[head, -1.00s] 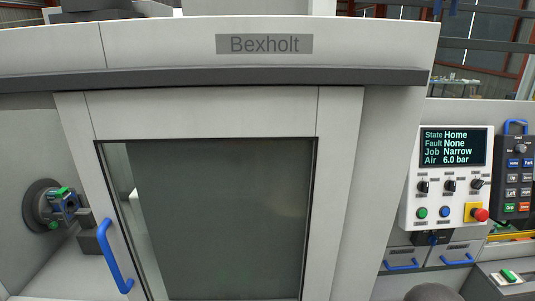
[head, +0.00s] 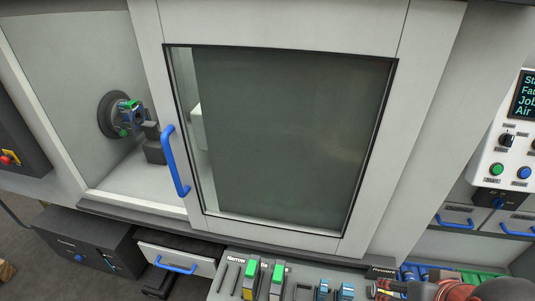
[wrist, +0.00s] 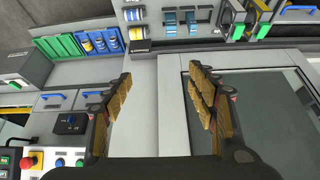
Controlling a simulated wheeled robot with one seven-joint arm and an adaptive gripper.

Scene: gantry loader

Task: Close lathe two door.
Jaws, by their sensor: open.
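The lathe door (head: 285,130) is a white sliding panel with a dark window and a blue vertical handle (head: 174,162) on its left edge. In the head view it stands partly open, with the opening to its left showing a chuck (head: 122,113) inside. The door's window also shows at the right of the wrist view (wrist: 240,92). My gripper (wrist: 157,92) is open and empty in the wrist view, in front of the machine's white front. It is apart from the handle, which the wrist view does not clearly show. No number is legible on this machine.
A control panel (head: 515,135) is at the right. Below the door, a shelf (head: 235,262) holds green and blue parts. A drawer (head: 175,262) and a dark box (head: 90,242) sit at lower left. Blue-handled drawers (head: 458,216) are at lower right.

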